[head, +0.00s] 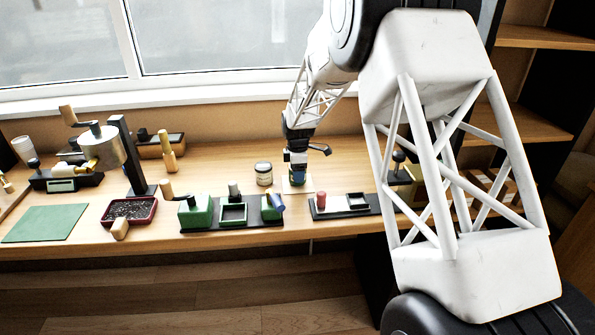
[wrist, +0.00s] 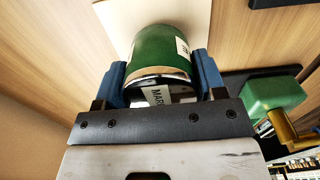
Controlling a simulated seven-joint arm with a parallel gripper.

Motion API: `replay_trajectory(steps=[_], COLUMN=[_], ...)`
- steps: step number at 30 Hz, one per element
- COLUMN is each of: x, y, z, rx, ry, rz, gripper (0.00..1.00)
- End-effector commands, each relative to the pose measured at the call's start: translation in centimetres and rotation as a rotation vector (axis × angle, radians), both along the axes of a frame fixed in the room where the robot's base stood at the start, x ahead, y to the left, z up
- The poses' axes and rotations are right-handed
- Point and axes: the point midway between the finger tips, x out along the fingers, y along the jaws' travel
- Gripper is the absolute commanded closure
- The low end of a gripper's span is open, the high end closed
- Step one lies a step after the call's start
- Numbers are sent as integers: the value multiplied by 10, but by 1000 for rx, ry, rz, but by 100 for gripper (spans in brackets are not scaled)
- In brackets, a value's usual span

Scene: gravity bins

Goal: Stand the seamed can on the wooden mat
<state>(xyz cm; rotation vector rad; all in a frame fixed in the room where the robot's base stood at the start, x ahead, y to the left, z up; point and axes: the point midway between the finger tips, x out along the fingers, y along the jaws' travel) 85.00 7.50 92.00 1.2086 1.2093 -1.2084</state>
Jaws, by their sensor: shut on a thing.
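The seamed can (wrist: 160,48) is green with a white label, and its near end faces the wrist camera. My gripper (wrist: 160,78) is shut on it, with a blue finger on each side. In the head view the can (head: 298,178) shows small and dark green below my gripper (head: 297,168), looking about upright. The pale wooden mat (head: 297,188) lies on the bench beneath it, and its bare part shows beyond the can in the wrist view (wrist: 112,18). I cannot tell whether the can touches the mat.
A dark-lidded jar (head: 264,174) stands just left of the mat. A black tray with a green box (head: 196,214) and a green frame lies at front left. Another black tray (head: 345,205) with a red piece is at front right. A green mat (head: 45,223) lies far left.

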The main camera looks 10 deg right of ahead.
Motion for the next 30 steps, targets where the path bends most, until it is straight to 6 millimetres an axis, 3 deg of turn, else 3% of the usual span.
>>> replay_trajectory(steps=[30], x=[0], y=[0], z=[-8], rx=[0], ry=[0], rz=[0], gripper=[84])
